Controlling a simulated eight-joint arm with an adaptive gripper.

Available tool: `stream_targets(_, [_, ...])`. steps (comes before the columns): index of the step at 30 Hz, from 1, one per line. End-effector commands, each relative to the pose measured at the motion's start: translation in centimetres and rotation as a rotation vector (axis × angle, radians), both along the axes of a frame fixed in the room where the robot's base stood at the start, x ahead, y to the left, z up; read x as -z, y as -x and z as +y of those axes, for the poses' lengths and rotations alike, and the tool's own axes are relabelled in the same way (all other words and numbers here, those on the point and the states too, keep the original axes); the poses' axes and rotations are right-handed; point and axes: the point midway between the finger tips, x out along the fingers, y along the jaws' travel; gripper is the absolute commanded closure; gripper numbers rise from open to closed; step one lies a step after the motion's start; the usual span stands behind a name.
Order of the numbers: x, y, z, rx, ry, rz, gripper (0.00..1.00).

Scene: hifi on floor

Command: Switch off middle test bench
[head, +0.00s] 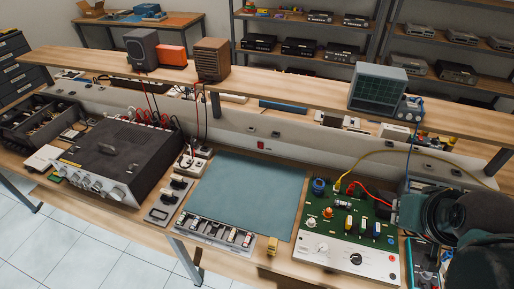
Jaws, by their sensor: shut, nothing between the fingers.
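A wooden test bench (222,262) runs across the head view, with a raised wooden shelf (290,92) along its back. A small red switch (261,145) sits near the middle of the pale grey rail (232,126) under the shelf, behind a teal mat (245,190). Whether the switch is on or off is too small to tell. Dark parts of my arm cover the lower right corner. My gripper's fingertips do not show.
A dark amplifier (120,150) stands left of the mat; a green circuit board (345,215) lies to its right, with yellow and red leads. An oscilloscope (378,88) and a wooden speaker (211,60) stand on the shelf. The mat is clear.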

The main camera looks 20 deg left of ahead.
Motion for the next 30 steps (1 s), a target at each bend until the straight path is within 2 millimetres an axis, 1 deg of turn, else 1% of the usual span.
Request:
stream_targets(8, [-1.1, -2.4, 1.5, -0.146, 0.087, 0.016, 1.0])
stream_targets(14, [-1.7, -4.5, 2.9, -0.284, 0.171, 0.031, 1.0])
stream_targets(30, [-2.7, -10.5, 7.6, -0.666, 0.391, 0.061, 1.0])
